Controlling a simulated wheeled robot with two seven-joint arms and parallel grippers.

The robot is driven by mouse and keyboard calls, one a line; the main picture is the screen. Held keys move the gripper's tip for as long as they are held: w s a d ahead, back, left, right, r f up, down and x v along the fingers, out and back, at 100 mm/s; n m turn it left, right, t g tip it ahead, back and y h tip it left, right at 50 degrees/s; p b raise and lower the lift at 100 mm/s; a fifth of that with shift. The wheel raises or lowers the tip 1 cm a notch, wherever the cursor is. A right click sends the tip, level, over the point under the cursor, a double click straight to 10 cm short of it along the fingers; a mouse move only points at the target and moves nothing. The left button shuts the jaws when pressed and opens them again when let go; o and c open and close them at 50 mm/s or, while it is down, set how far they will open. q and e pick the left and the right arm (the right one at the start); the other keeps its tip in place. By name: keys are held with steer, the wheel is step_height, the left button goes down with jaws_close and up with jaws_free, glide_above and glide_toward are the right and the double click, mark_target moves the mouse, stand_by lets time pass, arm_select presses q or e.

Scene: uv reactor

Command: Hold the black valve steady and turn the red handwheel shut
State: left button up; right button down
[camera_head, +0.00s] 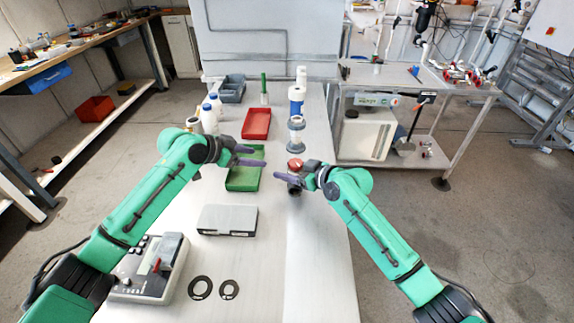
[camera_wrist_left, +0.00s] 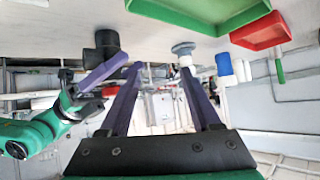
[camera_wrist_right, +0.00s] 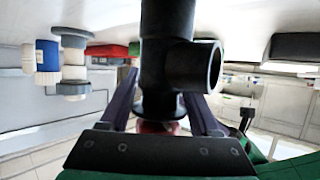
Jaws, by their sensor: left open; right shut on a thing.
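The black valve (camera_head: 294,190) stands upright on the table with the red handwheel (camera_head: 295,163) on top. In the right wrist view, the valve (camera_wrist_right: 166,50) fills the middle, its round side port facing me; the handwheel (camera_wrist_right: 158,127) shows partly below it, as that view is upside down. My right gripper (camera_head: 284,176) is shut on the black valve, just under the handwheel. My left gripper (camera_head: 261,157) is open and empty, left of the handwheel and apart from it. In the left wrist view, the valve (camera_wrist_left: 105,42) is beside the left fingers, with a right finger across it.
A green tray (camera_head: 245,180) lies under the left gripper, with a red tray (camera_head: 257,123) behind. A grey-and-white pipe fitting (camera_head: 296,135) and a blue-and-white cylinder (camera_head: 297,98) stand behind the valve. A grey box (camera_head: 228,220) and black rings (camera_head: 200,288) lie nearer. The front right table is clear.

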arm_select(q)
steer(key=s+r+n+t, duration=0.1)
steer(key=s+r+t, duration=0.1)
steer(key=s, duration=0.4)
steer(key=h, duration=0.2)
glide_toward(290, 166)
steer(key=x, duration=0.9)
steer(key=shift+s+r, duration=0.1)
jaws_close()
